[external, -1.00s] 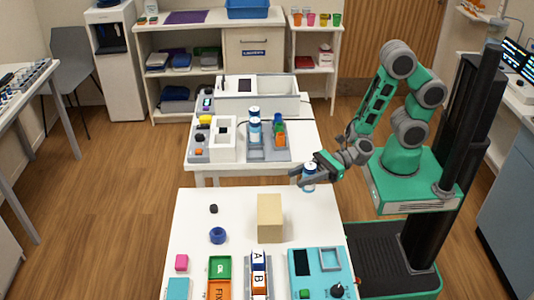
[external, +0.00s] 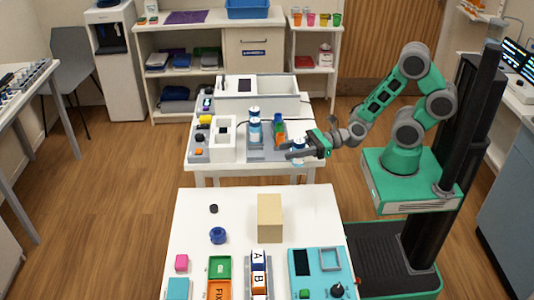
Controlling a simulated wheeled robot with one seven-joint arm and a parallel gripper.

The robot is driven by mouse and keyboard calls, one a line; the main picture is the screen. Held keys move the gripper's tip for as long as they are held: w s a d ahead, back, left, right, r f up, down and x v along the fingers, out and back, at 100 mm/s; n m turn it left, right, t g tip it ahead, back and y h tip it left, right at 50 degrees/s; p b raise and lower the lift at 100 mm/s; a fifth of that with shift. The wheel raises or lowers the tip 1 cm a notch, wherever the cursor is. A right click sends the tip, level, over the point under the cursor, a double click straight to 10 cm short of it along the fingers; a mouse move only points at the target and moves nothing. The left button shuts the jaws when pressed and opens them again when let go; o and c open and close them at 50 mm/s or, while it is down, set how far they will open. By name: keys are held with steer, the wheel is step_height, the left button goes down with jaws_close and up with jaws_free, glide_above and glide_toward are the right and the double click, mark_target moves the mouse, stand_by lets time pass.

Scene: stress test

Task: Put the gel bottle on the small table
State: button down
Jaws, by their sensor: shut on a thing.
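My gripper (external: 302,150) is shut on a small white and blue bottle (external: 298,158), which looks like the gel bottle. The fingers cover part of it, so its label cannot be read. It is held roughly upright near the front right corner of the middle white table (external: 225,175); whether it touches the table cannot be told. A nearer white table (external: 190,235) stands in front. Which of the two is the small table is not clear.
The near table carries a beige block (external: 269,218), a blue ring (external: 218,235) and a teal panel (external: 320,272). Its back left is mostly clear.

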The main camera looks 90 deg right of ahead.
steer(key=d+r+m+h, duration=0.3)
steer(key=d+r+h, duration=0.1)
steer(key=d, duration=0.9)
steer(key=shift+s+t+h, duration=0.15)
steer(key=shift+t+h, duration=0.25)
steer(key=shift+h, duration=0.4)
steer(key=shift+r, duration=0.1)
steer(key=s+a+f+n+g+y, duration=0.1)
steer(key=a+f+n+y, duration=0.2)
steer(key=a, duration=0.6)
steer(key=s+a+f+n+g+y, duration=0.1)
steer(key=s+a+f+n+y, duration=0.2)
steer(key=a, duration=0.7)
steer(key=a+f+n+g+y, duration=0.1)
steer(key=a+f+y, duration=0.3)
steer(key=a, duration=0.5)
steer(key=w+d+r+m+t+h, duration=0.1)
steer(key=w+d+r+m+h, duration=0.2)
steer(key=d+r, duration=0.2)
steer(key=shift+d+r+t+h, duration=0.15)
steer(key=shift+r+t+h, duration=0.15)
steer(key=shift+r+t, duration=0.15)
